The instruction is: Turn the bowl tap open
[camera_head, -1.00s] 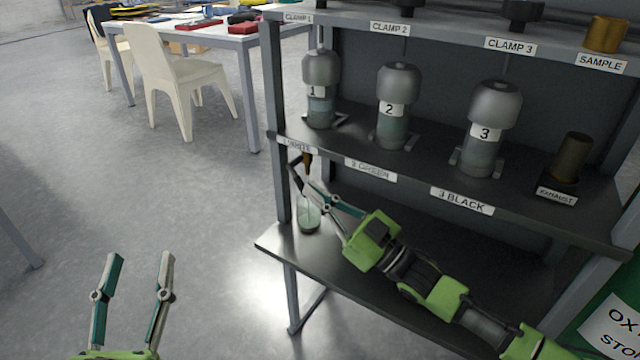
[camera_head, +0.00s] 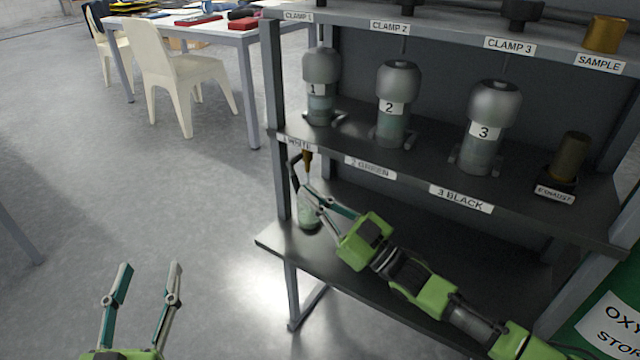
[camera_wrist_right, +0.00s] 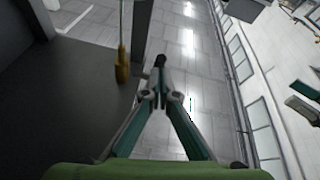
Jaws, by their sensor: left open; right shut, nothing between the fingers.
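A brass tap-like fitting (camera_head: 308,160) hangs under the middle shelf near the left post, with a thin black lever (camera_head: 295,172) beside it. A clear glass vessel (camera_head: 309,216) stands below on the bottom shelf, partly covered by my right gripper (camera_head: 303,189). That gripper is shut and empty, its tips near the lever and above the vessel. In the right wrist view, the shut fingertips (camera_wrist_right: 160,88) point at a dark end piece (camera_wrist_right: 160,61); I cannot tell if they touch. The brass fitting (camera_wrist_right: 122,66) is left of it. My left gripper (camera_head: 150,268) is open and empty over the floor.
Bottles 1 (camera_head: 320,90), 2 (camera_head: 396,105) and 3 (camera_head: 485,128) stand on the middle shelf, with a brass exhaust piece (camera_head: 570,158) at right. The left post (camera_head: 278,120) is close to the lever. Open floor lies left of the rack.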

